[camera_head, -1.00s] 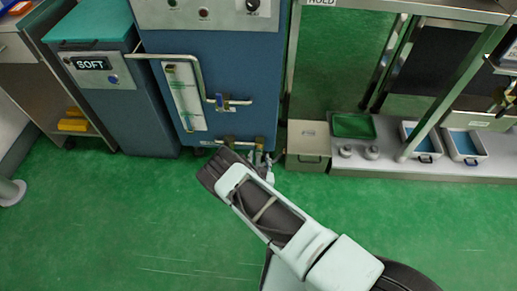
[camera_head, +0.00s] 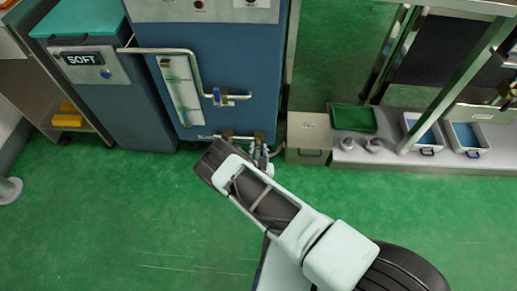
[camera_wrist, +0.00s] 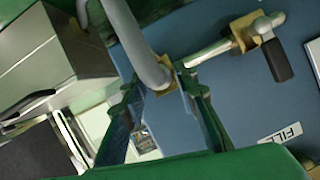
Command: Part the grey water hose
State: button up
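The grey water hose (camera_wrist: 138,42) comes down from the top of the wrist view in a thick curve. Its end meets a small brass fitting (camera_wrist: 168,68) on the blue cabinet (camera_wrist: 228,92). My gripper (camera_wrist: 165,95) has its two dark fingers apart, with the hose end between the fingertips in the picture. I cannot tell whether the fingers touch it. A metal pipe with a brass collar (camera_wrist: 244,36) and a black lever (camera_wrist: 276,60) is right of the hose. In the head view my gripper (camera_head: 262,162) is low at the cabinet's front, partly hidden by my arm.
A grey box with a black handle (camera_wrist: 62,72) stands left of the hose in the wrist view. A "FILL" label (camera_wrist: 281,135) is on the cabinet. In the head view a shelf (camera_head: 390,157) with trays is right, and a "SOFT" unit (camera_head: 130,105) left. The green floor (camera_head: 130,215) is open.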

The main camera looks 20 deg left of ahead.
aim_at(258, 151)
grip_shut()
jog(key=shift+s, duration=0.1)
jog(key=s, duration=0.1)
jog(key=s+p, duration=0.1)
jog(key=s, duration=0.1)
jog(key=shift+d, duration=0.4)
jog(key=shift+s, duration=0.15)
jog(key=shift+o, duration=2.2)
grip_release()
jog(key=shift+r, duration=0.1)
notch_tip(258, 151, up, 10)
